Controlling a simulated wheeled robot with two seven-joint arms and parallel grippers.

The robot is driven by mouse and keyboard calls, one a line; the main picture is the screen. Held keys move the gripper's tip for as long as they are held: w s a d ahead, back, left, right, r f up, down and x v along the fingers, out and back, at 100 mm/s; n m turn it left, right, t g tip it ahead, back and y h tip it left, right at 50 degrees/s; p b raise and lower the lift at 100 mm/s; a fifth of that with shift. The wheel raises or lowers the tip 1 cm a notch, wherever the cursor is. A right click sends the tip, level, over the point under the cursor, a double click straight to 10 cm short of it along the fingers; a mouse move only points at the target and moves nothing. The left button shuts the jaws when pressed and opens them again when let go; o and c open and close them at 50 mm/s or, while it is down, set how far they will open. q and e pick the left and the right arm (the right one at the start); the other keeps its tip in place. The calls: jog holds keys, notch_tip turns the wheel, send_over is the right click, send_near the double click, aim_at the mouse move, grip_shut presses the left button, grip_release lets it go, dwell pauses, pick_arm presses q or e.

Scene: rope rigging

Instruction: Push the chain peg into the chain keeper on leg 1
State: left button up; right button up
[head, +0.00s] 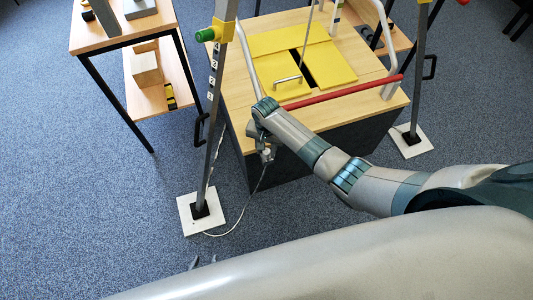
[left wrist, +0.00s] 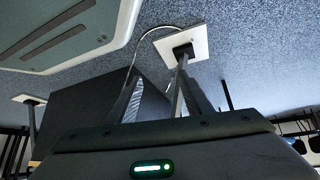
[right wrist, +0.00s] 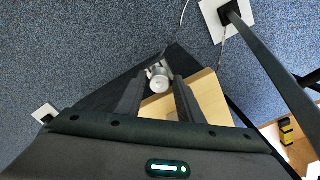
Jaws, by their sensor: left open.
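My right gripper (head: 266,150) is closed around a small pale metal piece, apparently the chain peg (right wrist: 158,78), which sits between its fingertips in the right wrist view. A thin chain (head: 240,212) hangs from it and curves to the foot of the left grey leg (head: 212,120), which carries number labels. A black bracket (head: 198,130) stands out from that leg; I cannot tell whether it is the chain keeper. My left gripper (head: 204,262) shows only its tips, low in the head view. In the left wrist view its fingers (left wrist: 162,100) are apart and empty.
A wooden-topped box (head: 235,90) with yellow flaps (head: 280,60) and a red bar (head: 345,92) stands right of the leg. White foot plates (head: 186,212) lie on the blue carpet. A shelf table (head: 90,40) stands at upper left. Carpet at lower left is clear.

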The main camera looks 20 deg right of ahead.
jog(key=shift+f, duration=0.9)
pick_arm(q)
jog(key=shift+w+d+r, duration=0.2)
jog(key=shift+w+d, duration=0.1)
jog(key=shift+w, duration=0.15)
pick_arm(e)
jog(key=shift+f, duration=0.15)
jog(key=c, duration=0.8)
pick_arm(q)
jog(key=shift+w+r, duration=0.1)
jog(key=shift+w, duration=0.2)
pick_arm(e)
jog(key=shift+c, duration=0.3)
pick_arm(q)
jog(key=shift+a, duration=0.15)
